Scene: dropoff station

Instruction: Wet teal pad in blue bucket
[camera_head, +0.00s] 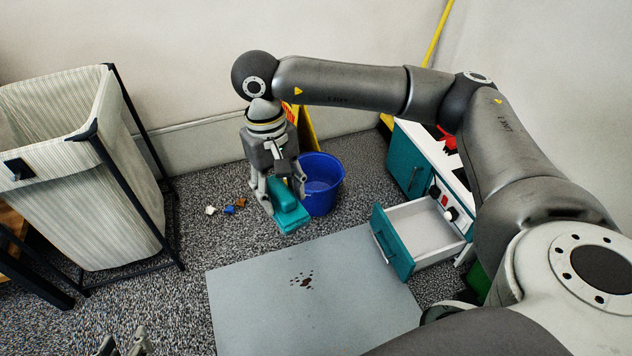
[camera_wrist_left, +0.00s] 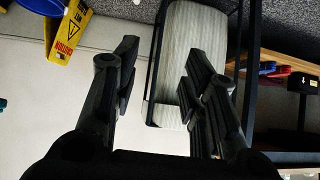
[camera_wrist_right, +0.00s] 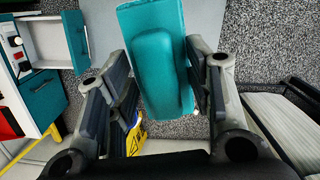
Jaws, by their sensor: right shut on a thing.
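The teal pad (camera_head: 289,211) is held by my right gripper (camera_head: 278,188) beside the blue bucket (camera_head: 326,198), to its left in the head view. The pad is a block on a flat base. In the right wrist view the teal pad (camera_wrist_right: 160,72) sits between the two fingers. Whether it is wet cannot be told. The bucket stands upright on the floor; its inside looks empty where it shows. My left gripper (camera_head: 122,345) just enters the bottom left of the head view. In the left wrist view its fingers stand wide apart with nothing between them.
A yellow sign (camera_wrist_left: 68,35) stands behind the bucket. A teal-and-white cabinet has an open drawer (camera_head: 391,246) on the right. Small scraps (camera_head: 229,209) lie near a striped hamper (camera_head: 70,190).

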